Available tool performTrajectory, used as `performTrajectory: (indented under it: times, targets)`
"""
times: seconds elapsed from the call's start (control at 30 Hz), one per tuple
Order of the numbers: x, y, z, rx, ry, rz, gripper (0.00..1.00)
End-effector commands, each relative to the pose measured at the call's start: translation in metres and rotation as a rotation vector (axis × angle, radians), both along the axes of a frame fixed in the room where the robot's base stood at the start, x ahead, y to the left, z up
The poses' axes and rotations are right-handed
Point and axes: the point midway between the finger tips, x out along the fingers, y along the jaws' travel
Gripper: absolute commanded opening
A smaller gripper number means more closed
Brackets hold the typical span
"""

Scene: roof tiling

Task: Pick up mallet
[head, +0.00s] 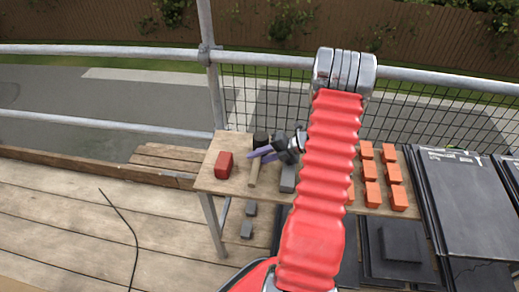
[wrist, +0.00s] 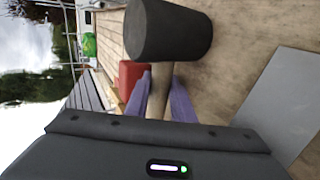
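The mallet has a black head (head: 261,139) and a light wooden handle (head: 254,174). It lies on the wooden table near its left end in the head view. My gripper (head: 256,155) is at the handle, close to the head, with its two purple fingers apart. In the wrist view the black head (wrist: 168,30) is large at the top. The handle (wrist: 158,90) runs down between the fingers (wrist: 160,88), one on each side. I cannot tell whether the fingers press on the handle or only straddle it.
A red block (head: 224,165) lies on the table (head: 205,181) left of the mallet. A grey piece (head: 288,179) lies right of it, and several orange blocks (head: 371,170) stand farther right. Dark tiles (head: 465,200) are at far right. A railing (head: 120,125) runs behind.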

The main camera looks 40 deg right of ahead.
Motion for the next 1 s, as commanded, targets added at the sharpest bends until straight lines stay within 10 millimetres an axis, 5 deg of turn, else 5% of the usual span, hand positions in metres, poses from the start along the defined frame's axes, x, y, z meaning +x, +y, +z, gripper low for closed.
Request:
performTrajectory:
  times: [0.13,0.67,1.0]
  targets:
    - [-0.001,-0.001,-0.001,0.0,0.002,-0.002,0.0]
    - [0.0,-0.002,0.0,-0.002,0.002,-0.003,0.0]
    - [0.0,-0.002,0.027,-0.004,-0.002,-0.001,0.0]
